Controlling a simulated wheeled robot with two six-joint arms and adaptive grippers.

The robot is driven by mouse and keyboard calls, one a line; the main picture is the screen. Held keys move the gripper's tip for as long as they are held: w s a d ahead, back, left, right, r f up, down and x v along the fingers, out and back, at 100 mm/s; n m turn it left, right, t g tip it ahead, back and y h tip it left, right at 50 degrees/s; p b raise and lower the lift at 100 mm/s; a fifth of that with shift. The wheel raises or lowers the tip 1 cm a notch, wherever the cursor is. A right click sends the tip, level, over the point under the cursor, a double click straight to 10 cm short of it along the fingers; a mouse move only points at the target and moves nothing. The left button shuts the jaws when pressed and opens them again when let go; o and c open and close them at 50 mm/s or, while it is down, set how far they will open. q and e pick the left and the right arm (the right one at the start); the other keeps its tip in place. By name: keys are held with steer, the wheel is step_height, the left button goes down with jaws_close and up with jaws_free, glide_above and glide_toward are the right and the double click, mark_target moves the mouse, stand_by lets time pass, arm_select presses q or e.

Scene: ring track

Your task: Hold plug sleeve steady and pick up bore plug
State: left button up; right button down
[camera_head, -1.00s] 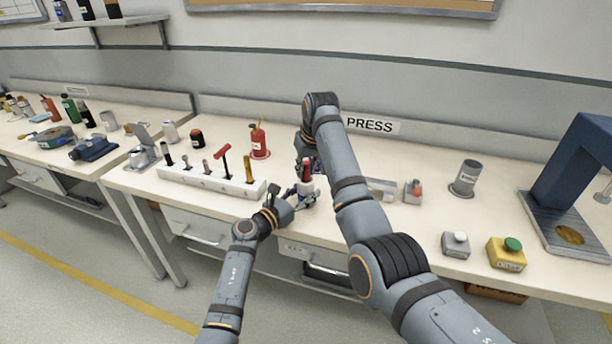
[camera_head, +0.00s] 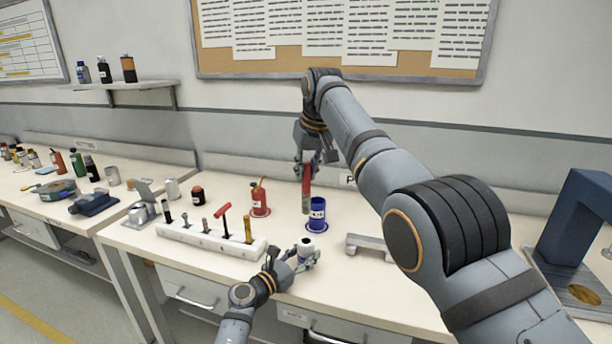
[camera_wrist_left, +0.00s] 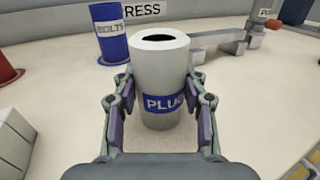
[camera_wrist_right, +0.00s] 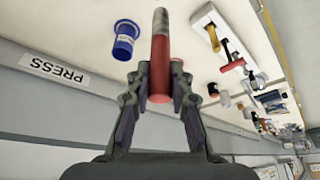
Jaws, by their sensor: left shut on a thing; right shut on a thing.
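The plug sleeve is a white cylinder with a blue PLUG label (camera_wrist_left: 160,75), upright on the bench, its top opening dark and empty. My left gripper (camera_head: 304,256) is shut around the sleeve from both sides. The bore plug is a red rod with a grey end; it hangs upright, grey end down, in the head view (camera_head: 306,184) and shows in the right wrist view (camera_wrist_right: 160,65). My right gripper (camera_head: 307,168) is shut on its red part and holds it in the air above the bench, clear of the sleeve.
A blue BOLTS cup (camera_head: 317,214) stands just behind the sleeve. A white tool block (camera_head: 210,240) with several tools and a red can (camera_head: 260,200) stand to the left. A grey fixture (camera_head: 368,243) lies to the right, and a blue press (camera_head: 575,235) stands further right.

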arm_select(q)
steer(key=o, duration=1.2)
